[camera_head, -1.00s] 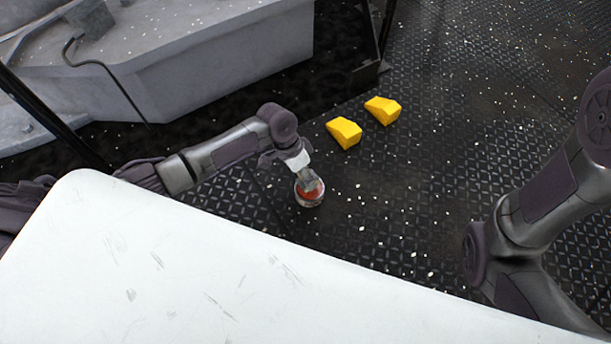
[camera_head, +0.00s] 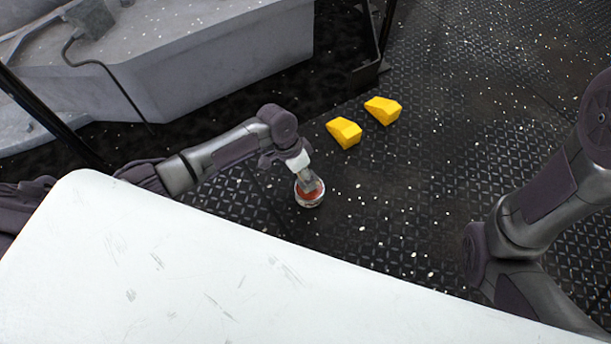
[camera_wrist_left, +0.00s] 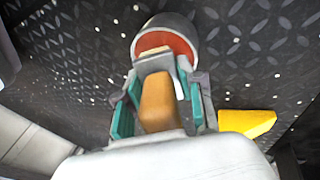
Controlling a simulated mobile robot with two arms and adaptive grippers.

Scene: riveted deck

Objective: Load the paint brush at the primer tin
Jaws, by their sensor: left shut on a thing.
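The primer tin (camera_head: 309,201), a small round tin with red-brown primer inside, stands on the deck just past the white surface in the head view. It also shows at the top of the left wrist view (camera_wrist_left: 186,22). My left gripper (camera_wrist_left: 160,95) is shut on the paint brush (camera_wrist_left: 158,103), around its orange-brown handle. The grey ferrule and pale bristle end point at the tin and overlap its opening. I cannot tell how deep the bristles are in the primer. In the head view my left gripper (camera_head: 301,164) is just above the tin. My right gripper is out of view.
Two yellow wedge blocks, a nearer one (camera_head: 344,132) and a farther one (camera_head: 382,110), lie on the dark riveted deck (camera_head: 450,140) beyond the tin. A large grey metal structure (camera_head: 220,60) stands at upper left. The deck right of the tin is clear.

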